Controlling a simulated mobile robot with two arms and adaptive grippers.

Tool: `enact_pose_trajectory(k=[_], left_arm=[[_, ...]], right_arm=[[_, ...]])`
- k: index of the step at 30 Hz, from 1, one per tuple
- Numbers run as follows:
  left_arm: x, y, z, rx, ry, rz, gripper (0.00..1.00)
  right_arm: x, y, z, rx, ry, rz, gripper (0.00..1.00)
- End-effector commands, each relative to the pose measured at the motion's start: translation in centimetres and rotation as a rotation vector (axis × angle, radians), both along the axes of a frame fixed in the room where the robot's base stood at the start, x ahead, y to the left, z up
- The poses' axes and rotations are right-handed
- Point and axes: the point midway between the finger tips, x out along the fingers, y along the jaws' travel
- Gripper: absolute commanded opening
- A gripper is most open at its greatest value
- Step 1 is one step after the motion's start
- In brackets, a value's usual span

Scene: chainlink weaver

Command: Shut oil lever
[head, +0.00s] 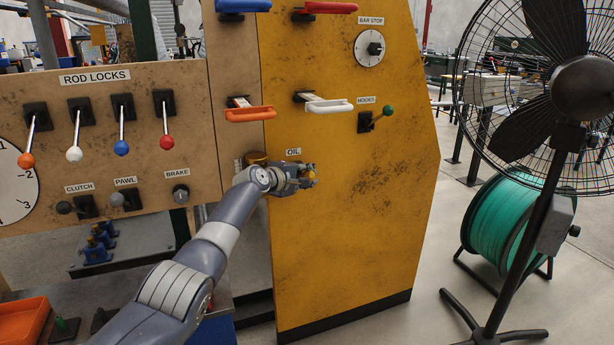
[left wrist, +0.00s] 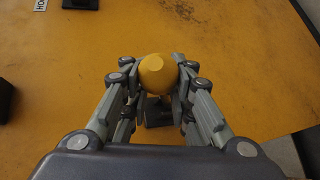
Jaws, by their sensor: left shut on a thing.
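The oil lever's yellow knob (left wrist: 157,74) is between the fingers of my left gripper in the left wrist view. My left gripper (left wrist: 155,80) is shut on it, with a finger on each side. The lever's dark base (left wrist: 158,115) shows partly below the knob, between the fingers. In the head view my left gripper (head: 308,177) is at the yellow panel just below the OIL label (head: 293,152), and it hides most of the lever. I cannot tell the lever's exact angle. My right gripper is in neither view.
The hooks lever (head: 388,111) with a green knob sits above right on the yellow panel (head: 350,240). A white handle (head: 330,105) and an orange handle (head: 250,114) stick out above. Rod lock levers (head: 120,147) are at left. A black fan (head: 575,90) stands at right.

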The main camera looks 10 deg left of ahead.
Motion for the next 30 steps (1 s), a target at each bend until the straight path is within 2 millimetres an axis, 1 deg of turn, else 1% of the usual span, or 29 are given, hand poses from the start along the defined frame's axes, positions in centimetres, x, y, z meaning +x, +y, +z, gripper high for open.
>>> enact_pose_trajectory(k=[1, 3, 4, 7, 20, 26, 30], left_arm=[[0.4, 0.8, 1.9, 0.01, -0.041, 0.016, 0.0], [0.4, 0.8, 1.9, 0.01, -0.041, 0.016, 0.0], [0.4, 0.8, 1.9, 0.01, -0.041, 0.016, 0.23], [0.4, 0.8, 1.8, 0.009, -0.038, 0.015, 0.45], [0.1, 0.4, 1.1, 0.003, -0.025, 0.009, 0.46], [-0.8, 0.8, 1.3, 0.002, -0.025, 0.007, 0.46], [-1.8, 1.2, 1.5, 0.005, -0.026, 0.01, 0.46]], right_arm=[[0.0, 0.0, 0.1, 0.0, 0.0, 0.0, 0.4], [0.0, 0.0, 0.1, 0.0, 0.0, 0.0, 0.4], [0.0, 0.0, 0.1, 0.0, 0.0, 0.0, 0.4], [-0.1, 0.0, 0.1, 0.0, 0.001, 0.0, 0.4], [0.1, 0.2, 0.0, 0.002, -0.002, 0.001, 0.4], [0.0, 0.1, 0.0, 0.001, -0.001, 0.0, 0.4], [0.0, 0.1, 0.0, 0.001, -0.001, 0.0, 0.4]])
